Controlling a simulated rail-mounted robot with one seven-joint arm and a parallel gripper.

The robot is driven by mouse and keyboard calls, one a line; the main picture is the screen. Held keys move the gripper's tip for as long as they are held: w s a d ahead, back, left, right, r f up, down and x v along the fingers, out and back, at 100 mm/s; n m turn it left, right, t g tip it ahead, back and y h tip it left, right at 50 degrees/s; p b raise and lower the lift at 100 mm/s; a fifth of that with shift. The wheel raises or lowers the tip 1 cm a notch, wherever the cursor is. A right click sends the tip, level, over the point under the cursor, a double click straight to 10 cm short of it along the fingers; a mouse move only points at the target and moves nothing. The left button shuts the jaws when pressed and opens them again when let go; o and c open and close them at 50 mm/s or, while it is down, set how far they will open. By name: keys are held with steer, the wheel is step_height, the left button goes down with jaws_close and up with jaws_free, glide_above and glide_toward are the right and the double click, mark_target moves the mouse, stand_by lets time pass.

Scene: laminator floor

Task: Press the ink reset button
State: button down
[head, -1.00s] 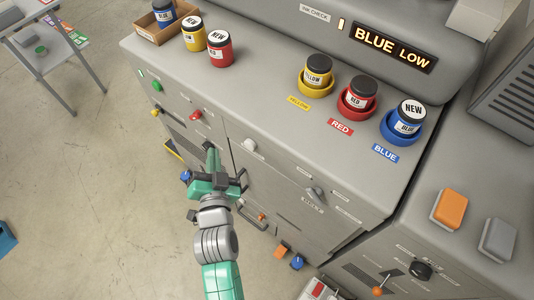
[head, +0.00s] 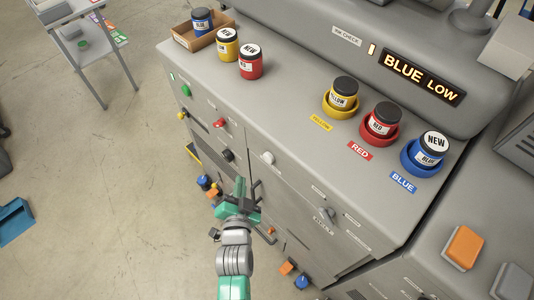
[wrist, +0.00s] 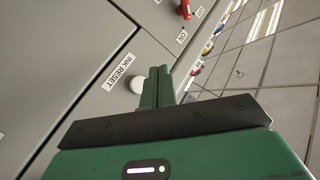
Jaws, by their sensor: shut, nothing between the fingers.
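The ink reset button is a white round button (wrist: 137,85) on the grey cabinet front, beside a label reading INK RESET (wrist: 118,70) in the wrist view. A white round knob (head: 267,158) on the cabinet front in the head view looks like the same button. My gripper (head: 240,185) is in front of the cabinet, a little below and left of that knob in the head view. In the wrist view its green fingers (wrist: 159,75) are shut and empty, just right of the button and overlapping its edge. I cannot tell whether they touch it.
A black knob (head: 227,155), a red knob (head: 219,122) and a green button (head: 186,90) sit on the same front. Ink jars stand on the top, including a blue jar (head: 431,149) marked NEW. A display reads BLUE LOW (head: 422,76). The floor at left is mostly clear.

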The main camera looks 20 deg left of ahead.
mark_target(269, 158)
steer(key=w+d+b, duration=0.3)
steer(key=w+b, duration=0.3)
steer(key=shift+d, duration=0.2)
stand_by(1.9)
steer(key=shift+w+d+b, duration=0.2)
steer(key=shift+w+b, duration=0.2)
